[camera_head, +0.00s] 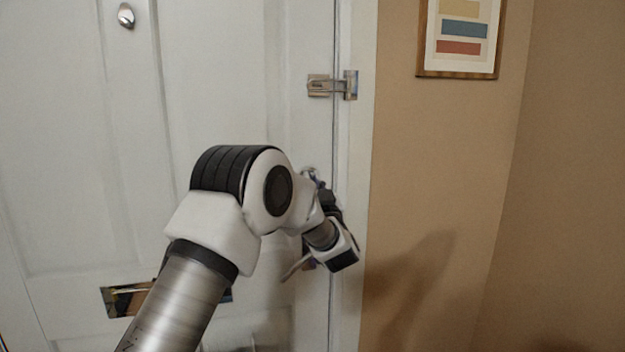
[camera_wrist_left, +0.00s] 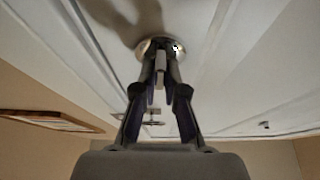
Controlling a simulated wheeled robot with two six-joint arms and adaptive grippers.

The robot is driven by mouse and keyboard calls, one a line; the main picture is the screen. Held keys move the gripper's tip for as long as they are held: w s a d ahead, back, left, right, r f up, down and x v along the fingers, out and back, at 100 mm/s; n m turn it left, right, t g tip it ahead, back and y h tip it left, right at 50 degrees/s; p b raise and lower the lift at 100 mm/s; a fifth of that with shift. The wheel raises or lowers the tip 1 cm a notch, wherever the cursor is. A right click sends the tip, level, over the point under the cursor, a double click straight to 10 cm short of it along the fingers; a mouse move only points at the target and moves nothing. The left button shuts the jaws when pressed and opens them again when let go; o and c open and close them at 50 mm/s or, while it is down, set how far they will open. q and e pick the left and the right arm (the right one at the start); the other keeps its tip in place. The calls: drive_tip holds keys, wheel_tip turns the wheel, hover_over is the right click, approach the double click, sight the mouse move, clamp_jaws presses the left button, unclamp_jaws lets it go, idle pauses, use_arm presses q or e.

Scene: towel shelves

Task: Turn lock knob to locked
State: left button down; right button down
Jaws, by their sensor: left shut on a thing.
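The lock knob sits on a round metal plate (camera_wrist_left: 151,44) on the white door (camera_head: 230,80). In the left wrist view, the knob's pale thumb-turn (camera_wrist_left: 160,62) stands between my fingertips. My left gripper (camera_wrist_left: 160,72) is shut on this lock knob. In the head view, my left gripper (camera_head: 313,180) is at the door's right edge, and my wrist and the gripper hide most of the knob. The angle of the knob is hard to read. My right gripper is in neither view.
A metal latch (camera_head: 333,86) bridges door and frame above my gripper. A lever handle (camera_head: 296,269) shows partly below my wrist. A brass letter slot (camera_head: 118,301) is behind my forearm. A framed picture (camera_head: 459,62) hangs on the tan wall at right.

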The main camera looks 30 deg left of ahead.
use_arm(q)
drive_tip(key=m+h+p, duration=0.2)
drive_tip(key=m+p, duration=0.3)
drive_tip(key=m, duration=0.1)
drive_tip(key=m+t+h+p, duration=0.1)
drive_tip(key=m+h+p, duration=0.2)
drive_tip(key=m+p, duration=0.2)
drive_tip(key=m+t+h+p, duration=0.1)
drive_tip(key=m+h+p, duration=0.2)
drive_tip(key=m, duration=0.6)
drive_tip(key=shift+r+p, duration=0.4)
drive_tip(key=shift+p, duration=0.65)
drive_tip(key=shift+f+m+g+h+p, duration=0.3)
drive_tip(key=shift+m+h+p, duration=0.1)
drive_tip(key=shift+m+p, duration=0.65)
drive_tip(key=c, duration=1.2)
unclamp_jaws()
drive_tip(key=shift+c, duration=0.2)
drive_tip(key=shift+a, duration=0.1)
